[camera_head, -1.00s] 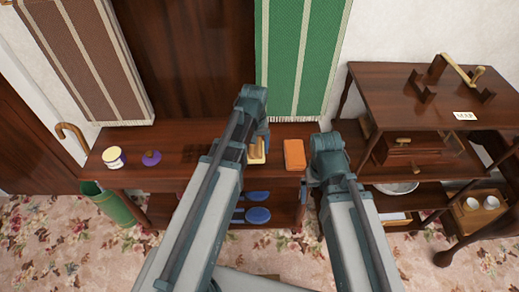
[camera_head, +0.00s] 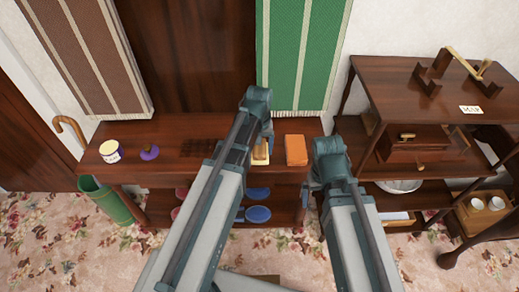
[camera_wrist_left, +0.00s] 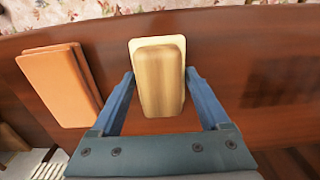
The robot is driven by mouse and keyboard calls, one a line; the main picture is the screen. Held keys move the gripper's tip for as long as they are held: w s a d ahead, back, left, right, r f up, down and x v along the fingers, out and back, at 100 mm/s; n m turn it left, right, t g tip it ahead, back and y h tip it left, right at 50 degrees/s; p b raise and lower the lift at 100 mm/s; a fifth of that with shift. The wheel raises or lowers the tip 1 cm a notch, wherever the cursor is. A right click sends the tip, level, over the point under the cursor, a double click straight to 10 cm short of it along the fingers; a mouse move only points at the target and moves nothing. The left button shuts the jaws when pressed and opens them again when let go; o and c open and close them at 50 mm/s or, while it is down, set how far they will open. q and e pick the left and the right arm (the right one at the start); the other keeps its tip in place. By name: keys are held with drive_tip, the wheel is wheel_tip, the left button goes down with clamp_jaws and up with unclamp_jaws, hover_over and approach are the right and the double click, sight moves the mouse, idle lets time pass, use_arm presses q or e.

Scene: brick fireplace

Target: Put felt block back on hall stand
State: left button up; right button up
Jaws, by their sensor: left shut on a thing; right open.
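The felt block (camera_wrist_left: 160,80) has a wooden top and a cream felt base. In the left wrist view it sits between the fingers of my left gripper (camera_wrist_left: 160,86), which is shut on it. In the head view the felt block (camera_head: 261,156) shows partly behind my left arm, over the hall stand top (camera_head: 225,175), just left of an orange block-like item (camera_head: 296,150). Whether its base touches the wood I cannot tell. My right gripper (camera_head: 328,165) is open and empty, right of the orange item; its fingers are mostly hidden.
A white cup (camera_head: 109,152) and a purple item (camera_head: 149,152) stand at the left of the top. A dark grid patch (camera_head: 197,147) lies left of the block. A green striped hanging (camera_head: 300,60) is behind. A tiered shelf (camera_head: 385,95) stands close on the right.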

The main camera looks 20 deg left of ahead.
use_arm(q)
drive_tip(key=shift+w+f, duration=0.15)
drive_tip(key=shift+f, duration=0.1)
drive_tip(key=o, duration=1)
drive_tip(key=shift+w+a+r, duration=0.1)
drive_tip(key=shift+a, duration=0.05)
drive_tip(key=shift+o, duration=0.2)
drive_tip(key=shift+r, duration=0.2)
drive_tip(key=shift+s+r+p, duration=0.2)
drive_tip(key=shift+r+p, duration=0.45)
drive_tip(key=shift+p, duration=0.15)
wheel_tip(320, 180, up, 11)
drive_tip(key=p, duration=1)
drive_tip(key=shift+p, duration=0.4)
drive_tip(key=shift+f, duration=0.25)
